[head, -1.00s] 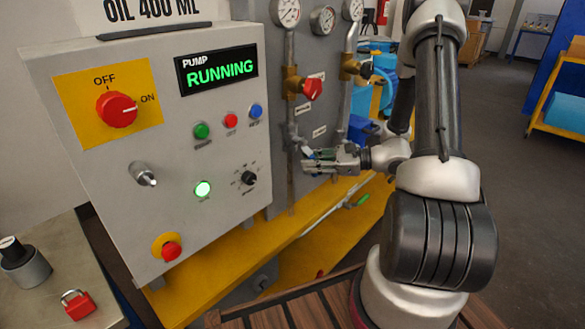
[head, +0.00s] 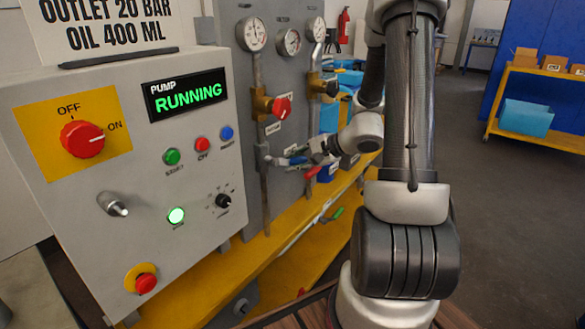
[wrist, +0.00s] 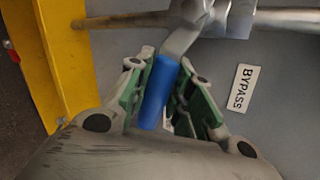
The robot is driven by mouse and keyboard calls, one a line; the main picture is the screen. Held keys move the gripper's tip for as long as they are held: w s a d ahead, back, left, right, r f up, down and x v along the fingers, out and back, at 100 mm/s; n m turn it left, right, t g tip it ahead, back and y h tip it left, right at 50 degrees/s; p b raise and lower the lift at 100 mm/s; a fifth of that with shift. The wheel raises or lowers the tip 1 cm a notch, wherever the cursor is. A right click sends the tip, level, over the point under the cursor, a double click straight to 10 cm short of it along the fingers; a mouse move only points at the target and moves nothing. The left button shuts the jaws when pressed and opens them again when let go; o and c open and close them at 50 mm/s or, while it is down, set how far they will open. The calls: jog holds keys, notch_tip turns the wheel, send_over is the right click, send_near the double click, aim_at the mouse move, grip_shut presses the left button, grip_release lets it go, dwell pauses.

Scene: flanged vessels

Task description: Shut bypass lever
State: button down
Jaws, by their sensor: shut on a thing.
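The bypass lever has a blue handle (wrist: 156,92) on a grey metal arm. In the wrist view it stands between the two green-padded fingers of my gripper (wrist: 158,98), which is shut on it. The lever arm joins a valve body (wrist: 205,15) on a metal pipe, and the handle lies roughly across that pipe. A "BYPASS" label (wrist: 243,88) is on the grey panel to the right. In the head view my gripper (head: 312,154) is at the blue handle (head: 292,161) beside the vertical pipe, with the fingers small and partly hidden.
The pump cabinet (head: 130,200) stands at left, its display reading "RUNNING". A red valve knob (head: 281,108) and gauges (head: 252,34) sit above the lever. A red handle (head: 312,172) is close to my gripper. A yellow frame (head: 285,240) runs below.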

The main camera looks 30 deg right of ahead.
jog(key=shift+d+r+n+t+h, duration=0.1)
jog(key=shift+r+n+t+h, duration=0.3)
jog(key=shift+r+n+h, duration=0.6)
jog(key=shift+w+r, duration=0.1)
jog(key=c, duration=1.3)
grip_release()
jog(key=shift+o, duration=0.2)
jog(key=shift+d, duration=0.1)
jog(key=v, duration=1.2)
